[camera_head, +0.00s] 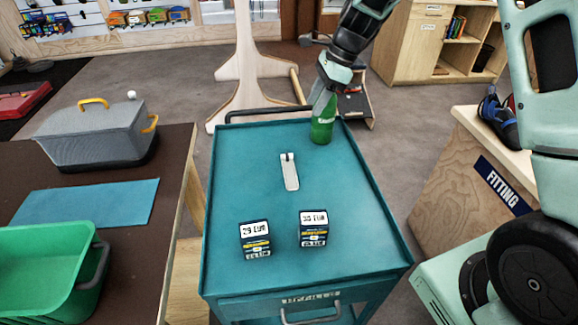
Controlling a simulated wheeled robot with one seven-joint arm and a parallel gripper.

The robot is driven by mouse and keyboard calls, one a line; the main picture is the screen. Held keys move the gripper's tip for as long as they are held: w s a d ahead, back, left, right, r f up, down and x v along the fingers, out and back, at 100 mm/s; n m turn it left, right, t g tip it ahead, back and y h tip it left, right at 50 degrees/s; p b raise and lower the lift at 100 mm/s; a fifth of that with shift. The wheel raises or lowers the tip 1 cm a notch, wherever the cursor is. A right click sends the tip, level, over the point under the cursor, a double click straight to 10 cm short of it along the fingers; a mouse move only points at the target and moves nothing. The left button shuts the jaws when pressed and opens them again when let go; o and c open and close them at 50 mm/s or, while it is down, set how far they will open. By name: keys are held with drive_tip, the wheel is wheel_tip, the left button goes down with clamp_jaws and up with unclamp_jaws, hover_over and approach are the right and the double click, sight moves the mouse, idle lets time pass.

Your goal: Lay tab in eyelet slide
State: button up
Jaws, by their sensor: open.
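A pale, narrow flat piece (290,172) lies on the teal cart top (245,185), with a small dark slot or notch at its far end. It may be the eyelet slide or the tab; I cannot tell which, and no separate second piece can be made out. My gripper (324,98) points down over the far right part of the cart, beyond and to the right of the pale piece. It is open, right above a green bottle (322,128). The bottle's upper part is hidden or overlapped by the gripper, so contact cannot be told.
Two dark boxes with white price labels, a left one (255,239) and a right one (313,229), stand on the cart's near half. A brown table at left holds a grey case (97,137), a blue mat (88,203) and a green bin (45,270). The cart's middle is mostly clear.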

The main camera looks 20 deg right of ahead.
drive_tip(key=p, duration=0.1)
approach(288, 154)
drive_tip(key=x, duration=0.3)
drive_tip(key=shift+w+d+f, duration=0.1)
drive_tip(key=shift+d+f, duration=0.05)
drive_tip(key=shift+d, duration=0.05)
drive_tip(key=shift+a+p+x, duration=0.15)
drive_tip(key=shift+p+x, duration=0.35)
drive_tip(key=shift+x, duration=0.85)
drive_tip(key=shift+a+p+x, duration=0.15)
drive_tip(key=shift+p+x, duration=0.3)
drive_tip(key=shift+x, duration=0.9)
clamp_jaws()
